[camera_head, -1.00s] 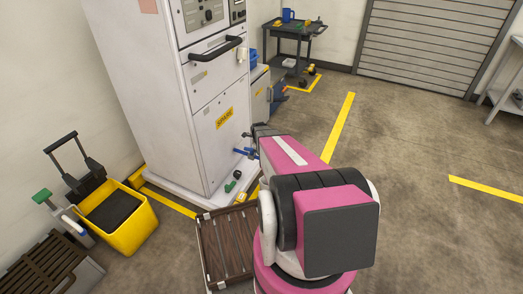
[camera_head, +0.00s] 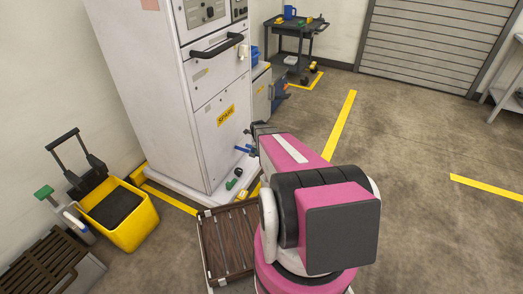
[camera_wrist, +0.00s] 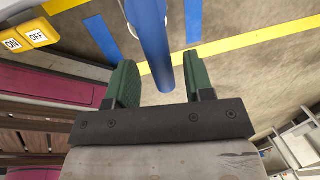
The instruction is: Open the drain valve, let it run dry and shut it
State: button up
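A blue bar-shaped handle (camera_wrist: 153,40) comes down from the top of the wrist view and ends between my fingers. It may be the drain valve's lever. My gripper (camera_wrist: 158,80) has two green fingers standing apart, with a gap on either side of the blue bar. I cannot tell whether the bar is deep between them or just beyond.
A tall white machine cabinet (camera_head: 160,90) stands ahead on a white base. A yellow bucket (camera_head: 140,226) stands left. A dark cart (camera_head: 292,62) is at the back. Open floor lies right.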

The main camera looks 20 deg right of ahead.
notch_tip(320, 180, up, 11)
jog(key=s+a, duration=0.1)
jog(key=shift+s+a+f, duration=0.2)
jog(key=shift+s+a, duration=0.05)
dwell(0.4)
dwell(0.3)
